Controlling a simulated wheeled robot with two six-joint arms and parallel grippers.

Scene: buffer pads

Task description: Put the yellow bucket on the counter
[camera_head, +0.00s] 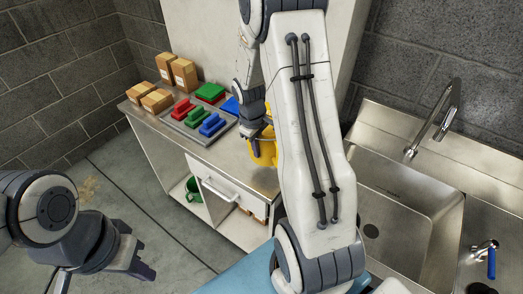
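The yellow bucket (265,154) shows near the middle of the head view, in front of the steel counter (235,160) as seen from here. My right arm hides its right side. My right gripper (257,136) is at the bucket, with a dark finger against its left side. The other finger is hidden, so its grip is unclear. I cannot tell whether the bucket rests on the counter or hangs just above it. My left gripper (139,250) is open and empty at the lower left, over the floor and away from the counter.
A grey tray (223,135) on the counter holds red, green and blue pads. Cardboard boxes (157,100) stand at the counter's far left. A green object (194,188) is on the shelf below. A sink (390,205) with a faucet (437,122) is at right.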

